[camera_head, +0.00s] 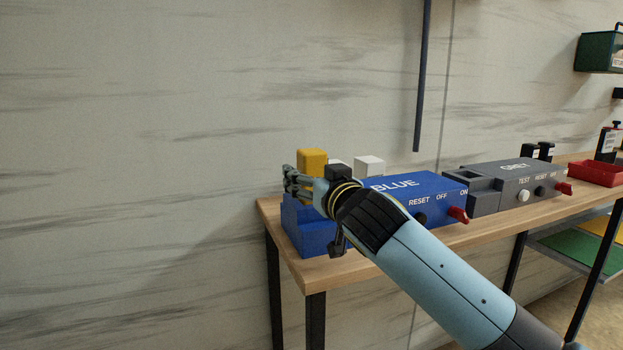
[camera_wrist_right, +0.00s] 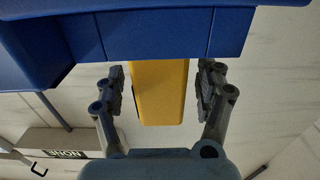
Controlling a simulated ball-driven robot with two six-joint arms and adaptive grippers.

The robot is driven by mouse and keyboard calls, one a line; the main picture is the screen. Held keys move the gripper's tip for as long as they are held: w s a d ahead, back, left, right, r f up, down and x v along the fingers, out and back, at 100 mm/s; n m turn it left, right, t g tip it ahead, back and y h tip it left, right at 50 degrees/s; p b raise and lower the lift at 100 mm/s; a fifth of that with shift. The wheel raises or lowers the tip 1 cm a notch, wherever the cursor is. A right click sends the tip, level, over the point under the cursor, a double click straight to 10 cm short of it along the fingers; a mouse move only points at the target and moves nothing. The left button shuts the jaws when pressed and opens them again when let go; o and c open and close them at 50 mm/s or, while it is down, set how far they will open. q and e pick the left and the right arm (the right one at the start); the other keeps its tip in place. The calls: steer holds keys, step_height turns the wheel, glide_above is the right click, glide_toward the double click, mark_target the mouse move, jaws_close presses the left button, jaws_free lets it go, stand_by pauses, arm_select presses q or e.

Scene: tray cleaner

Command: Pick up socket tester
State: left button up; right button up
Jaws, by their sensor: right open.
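A yellow block (camera_head: 312,162), likely the socket tester, stands upright at the left end of the blue box labelled BLUE (camera_head: 440,191). My right gripper (camera_head: 298,183) is at the left end of this box, in front of the block, and hides its lower part. In the right wrist view the yellow block (camera_wrist_right: 158,92) lies between the two fingers of my open right gripper (camera_wrist_right: 160,88). A gap shows on each side of it. The blue box (camera_wrist_right: 160,35) fills the top of that view. My left gripper is not in view.
A grey box (camera_head: 510,182) stands to the right of the blue one on the wooden bench (camera_head: 335,270). A white block (camera_head: 369,165) shows behind the blue box. A red bin (camera_head: 597,172) is farther right. The wall runs behind the bench.

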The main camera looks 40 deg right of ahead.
steer(key=shift+w, duration=0.3)
steer(key=c, duration=1.3)
steer(key=shift+c, duration=0.9)
steer(key=shift+r, duration=0.15)
